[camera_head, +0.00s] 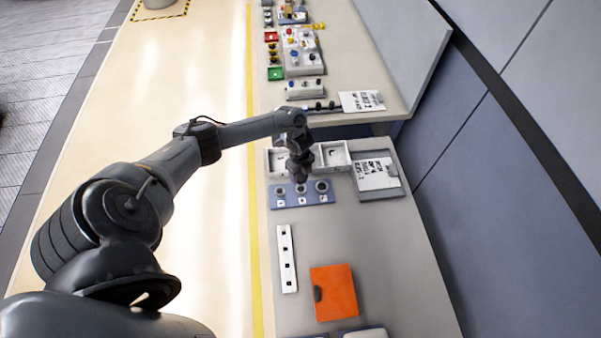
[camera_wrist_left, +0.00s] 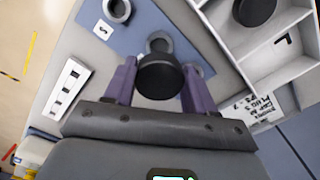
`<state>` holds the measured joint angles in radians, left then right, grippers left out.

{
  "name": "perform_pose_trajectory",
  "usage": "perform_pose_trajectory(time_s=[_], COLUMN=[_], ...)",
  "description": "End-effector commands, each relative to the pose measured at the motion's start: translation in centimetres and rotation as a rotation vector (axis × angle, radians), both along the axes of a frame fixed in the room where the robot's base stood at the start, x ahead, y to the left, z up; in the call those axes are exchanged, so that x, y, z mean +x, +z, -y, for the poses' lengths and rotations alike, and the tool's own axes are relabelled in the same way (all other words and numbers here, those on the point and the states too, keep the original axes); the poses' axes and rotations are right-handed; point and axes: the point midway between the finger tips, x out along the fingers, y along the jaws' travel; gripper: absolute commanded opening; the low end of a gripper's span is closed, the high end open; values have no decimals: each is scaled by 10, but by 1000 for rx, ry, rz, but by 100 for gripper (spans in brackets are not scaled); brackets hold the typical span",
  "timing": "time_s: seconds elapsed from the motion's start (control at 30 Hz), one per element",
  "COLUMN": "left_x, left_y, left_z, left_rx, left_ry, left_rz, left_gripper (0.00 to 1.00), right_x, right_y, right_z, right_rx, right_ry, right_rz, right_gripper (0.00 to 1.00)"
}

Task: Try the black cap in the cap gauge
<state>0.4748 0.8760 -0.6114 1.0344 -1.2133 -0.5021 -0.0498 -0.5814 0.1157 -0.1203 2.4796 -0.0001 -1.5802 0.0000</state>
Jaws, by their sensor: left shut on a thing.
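My left gripper (camera_head: 301,177) is over the blue gauge board (camera_head: 328,200), at its middle ring. In the left wrist view its two purple fingers (camera_wrist_left: 160,70) are shut on a round black cap (camera_wrist_left: 160,82). The middle grey ring (camera_wrist_left: 159,41) shows just beyond the cap, partly hidden by it. I cannot tell whether the cap touches the ring. The board also carries a left ring (camera_head: 280,191) and a right ring (camera_head: 321,186), with white letter labels in front. My right gripper is not in view.
A white divided tray (camera_wrist_left: 232,42) stands close behind the board, with another black cap (camera_wrist_left: 256,10) in it. A printed sheet (camera_head: 377,174) lies to its right. A white strip with black squares (camera_head: 287,258) and an orange folder (camera_head: 334,292) lie nearer; bare table surrounds them.

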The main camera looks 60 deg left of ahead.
Motion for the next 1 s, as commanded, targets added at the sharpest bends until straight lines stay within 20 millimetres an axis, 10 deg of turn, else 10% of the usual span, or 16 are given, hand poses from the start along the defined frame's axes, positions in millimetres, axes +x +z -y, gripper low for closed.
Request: perform_pose_trajectory(time_s=[1.0], left_x=[0], left_y=[-54], left_z=[0], left_rx=[0], left_ry=[0], left_rz=[0], left_gripper=[22], right_x=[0], right_y=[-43], right_z=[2], right_rx=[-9], right_ry=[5], right_rz=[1], right_gripper=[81])
